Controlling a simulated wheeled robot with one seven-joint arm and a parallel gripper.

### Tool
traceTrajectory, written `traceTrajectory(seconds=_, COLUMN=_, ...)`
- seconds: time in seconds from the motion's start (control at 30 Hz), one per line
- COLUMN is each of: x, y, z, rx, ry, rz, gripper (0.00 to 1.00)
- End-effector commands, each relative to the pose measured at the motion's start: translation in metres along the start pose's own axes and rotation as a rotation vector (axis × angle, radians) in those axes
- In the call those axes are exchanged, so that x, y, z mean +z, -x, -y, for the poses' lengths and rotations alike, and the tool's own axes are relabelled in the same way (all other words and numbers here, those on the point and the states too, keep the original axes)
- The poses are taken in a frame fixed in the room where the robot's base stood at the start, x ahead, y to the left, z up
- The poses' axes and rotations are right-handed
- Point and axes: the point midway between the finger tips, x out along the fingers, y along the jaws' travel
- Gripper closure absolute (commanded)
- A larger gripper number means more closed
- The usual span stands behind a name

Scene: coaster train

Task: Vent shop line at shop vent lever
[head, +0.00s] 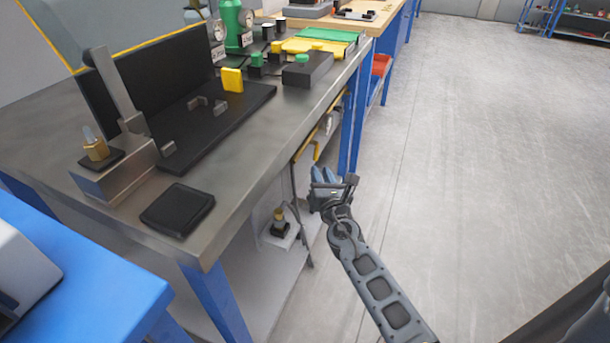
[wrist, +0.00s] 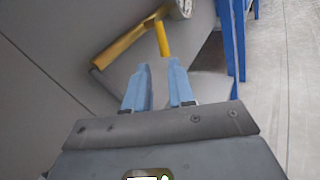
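A yellow lever (wrist: 163,38) stands beyond my fingertips in the wrist view, near a yellow bar (wrist: 128,42) that slants from a grey pipe end. In the head view, yellow parts (head: 316,150) show under the right edge of the metal bench; I cannot tell for certain which is the shop vent lever. My gripper (wrist: 160,64) has its two blue fingers apart with nothing between them. The lever is ahead of the fingers, apart from them. In the head view, my gripper (head: 322,176) is beside the bench's right side, below the top, its fingers partly hidden by its body.
The metal bench (head: 250,180) has a blue leg (head: 355,120) just beyond my gripper. A lower shelf (head: 270,280) holds a small brass fitting (head: 279,222). A round gauge (wrist: 181,8) is above the lever in the wrist view. Open floor (head: 480,150) lies to the right.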

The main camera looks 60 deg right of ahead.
Motion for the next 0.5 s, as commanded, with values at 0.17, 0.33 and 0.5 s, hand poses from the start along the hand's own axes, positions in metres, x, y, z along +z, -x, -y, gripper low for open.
traceTrajectory(seconds=0.17, x=0.004, y=-0.019, z=0.01, rx=-0.02, ry=0.084, rz=0.027, gripper=0.76)
traceTrajectory(seconds=0.33, x=0.006, y=-0.04, z=0.01, rx=-0.021, ry=0.084, rz=0.028, gripper=0.76)
traceTrajectory(seconds=0.5, x=0.006, y=-0.066, z=0.01, rx=-0.02, ry=0.083, rz=0.027, gripper=0.76)
